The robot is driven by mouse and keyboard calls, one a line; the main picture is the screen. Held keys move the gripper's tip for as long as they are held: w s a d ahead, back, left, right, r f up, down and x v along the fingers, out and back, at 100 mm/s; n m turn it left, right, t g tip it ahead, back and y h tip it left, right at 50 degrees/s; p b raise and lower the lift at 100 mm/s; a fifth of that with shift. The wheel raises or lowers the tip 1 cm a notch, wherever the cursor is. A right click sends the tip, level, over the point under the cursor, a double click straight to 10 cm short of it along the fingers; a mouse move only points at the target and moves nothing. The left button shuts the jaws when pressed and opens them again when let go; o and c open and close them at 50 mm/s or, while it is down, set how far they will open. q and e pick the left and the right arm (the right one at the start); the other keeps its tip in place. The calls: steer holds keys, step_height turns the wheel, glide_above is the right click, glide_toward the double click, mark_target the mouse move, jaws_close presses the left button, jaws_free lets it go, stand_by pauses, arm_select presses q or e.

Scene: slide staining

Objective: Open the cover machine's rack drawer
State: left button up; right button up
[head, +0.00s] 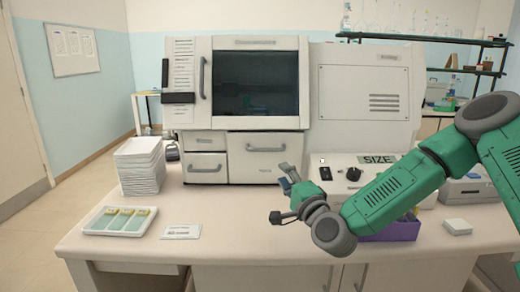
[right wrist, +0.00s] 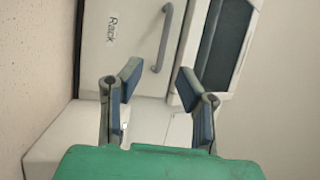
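The cover machine (head: 236,108) is a large white unit with a dark window at the back of the table. Its rack drawer (head: 264,170) is the wide front below the window, with a grey bar handle (head: 265,149); it looks shut. In the right wrist view, the drawer front (right wrist: 125,55), marked "Rack", and its handle (right wrist: 163,42) appear turned sideways. My right gripper (head: 281,203) is in front of the drawer, to its lower right. Its fingers are apart and empty in the right wrist view (right wrist: 160,88), with the handle beyond them, not touched. My left gripper is not in view.
A stack of white trays (head: 140,168) and a tray with slides (head: 119,221) stand at the left of the table. A white card (head: 181,232) lies near the front. A purple box (head: 398,231) sits under my right arm. The tabletop before the drawer is clear.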

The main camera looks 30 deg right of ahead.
mark_target(265, 150)
steer(key=x, duration=1.2)
steer(key=shift+w+d+r+p, duration=0.1)
steer(key=shift+w+r+p, duration=0.2)
steer(key=shift+w+p, duration=0.05)
jaws_close()
